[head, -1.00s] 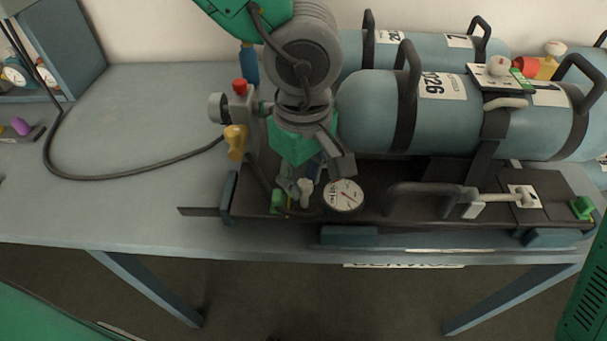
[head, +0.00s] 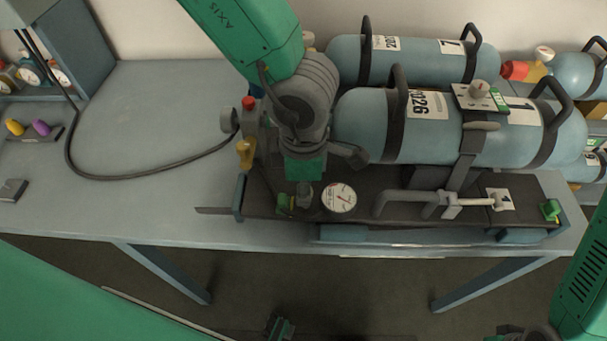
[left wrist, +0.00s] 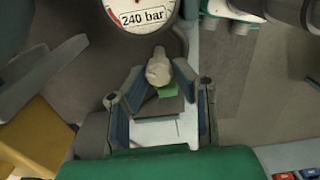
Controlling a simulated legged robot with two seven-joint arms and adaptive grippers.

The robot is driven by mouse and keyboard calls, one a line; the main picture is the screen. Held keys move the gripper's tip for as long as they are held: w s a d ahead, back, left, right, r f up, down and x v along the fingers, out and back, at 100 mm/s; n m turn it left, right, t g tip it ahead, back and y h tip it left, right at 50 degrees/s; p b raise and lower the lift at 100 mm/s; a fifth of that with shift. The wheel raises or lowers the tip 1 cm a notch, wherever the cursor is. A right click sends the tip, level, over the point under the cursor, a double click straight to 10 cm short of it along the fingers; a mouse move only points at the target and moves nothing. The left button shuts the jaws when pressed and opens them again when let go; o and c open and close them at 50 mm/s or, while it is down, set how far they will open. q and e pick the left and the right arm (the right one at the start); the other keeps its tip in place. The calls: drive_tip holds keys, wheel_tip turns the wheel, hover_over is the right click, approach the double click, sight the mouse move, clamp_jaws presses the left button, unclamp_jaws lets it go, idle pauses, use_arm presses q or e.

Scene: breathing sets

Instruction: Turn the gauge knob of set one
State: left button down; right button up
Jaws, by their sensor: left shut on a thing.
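The gauge knob of set one is a pale grey knob (left wrist: 158,70) in the left wrist view, just below the round white gauge (left wrist: 143,12) marked 240 bar. My left gripper (left wrist: 160,84) has its two fingers closed on either side of the knob. In the head view the gauge (head: 339,197) lies at the front of set one's dark backplate (head: 375,205). My left gripper (head: 304,183) reaches down just left of the gauge, its fingers mostly hidden behind the wrist. Set one's blue cylinder (head: 365,125) lies behind. My right gripper does not show clearly.
The backplate lies on a blue-grey table (head: 150,130), with the front edge close to it. A black hose (head: 130,178) curves over the clear left part. A yellow knob (head: 245,153) and a red button (head: 249,102) stand left of my wrist. More cylinders (head: 412,60) lie behind.

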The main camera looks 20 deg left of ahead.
use_arm(q)
drive_tip(key=n, duration=0.1)
drive_tip(key=n+p, duration=0.1)
drive_tip(key=n, duration=0.1)
drive_tip(key=shift+s+n+p, duration=0.25)
drive_tip(key=shift+n+p, duration=0.1)
drive_tip(key=shift+n, duration=0.05)
drive_tip(key=n+p, duration=0.1)
drive_tip(key=n, duration=0.3)
drive_tip(key=shift+d+f, duration=0.1)
drive_tip(key=shift+n, duration=0.4)
drive_tip(key=c, duration=1.3)
unclamp_jaws()
drive_tip(key=shift+c, duration=0.2)
drive_tip(key=shift+w+d, duration=0.1)
